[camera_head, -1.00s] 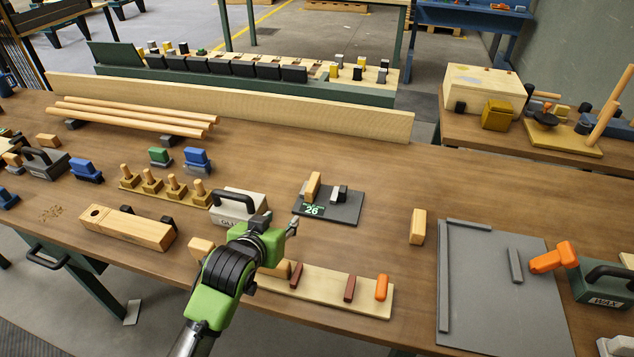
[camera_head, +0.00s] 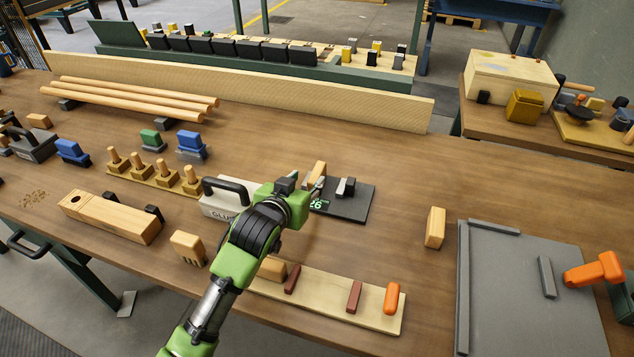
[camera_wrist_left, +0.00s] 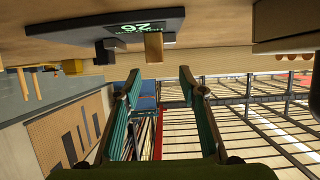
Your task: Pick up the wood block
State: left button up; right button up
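A wood block (camera_head: 319,169) stands on a dark grey plate (camera_head: 352,207) with a green "26" label, beside a small grey-and-black piece (camera_head: 345,188). My left gripper (camera_head: 318,184) is at the near left side of this block and partly covers it and the label. In the left wrist view, which is upside down, the gripper (camera_wrist_left: 160,75) has its two fingers spread with nothing between them. The block (camera_wrist_left: 153,47) lies just beyond the fingertips, roughly in line with the gap. My right gripper is not in view.
Other wooden blocks stand at the right (camera_head: 435,228) and front left (camera_head: 188,248). A white box with a black handle (camera_head: 222,200) is left of the gripper. A pale board (camera_head: 330,298) lies in front.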

aim_at(316, 175)
pick_arm(q)
jog(key=shift+d+x, duration=0.15)
jog(key=shift+x, duration=1.8)
jog(key=shift+d+x, duration=0.15)
jog(key=shift+x, duration=1.75)
jog(key=shift+s+f, duration=0.1)
jog(key=shift+s, duration=0.1)
jog(key=shift+c, duration=0.5)
grip_shut()
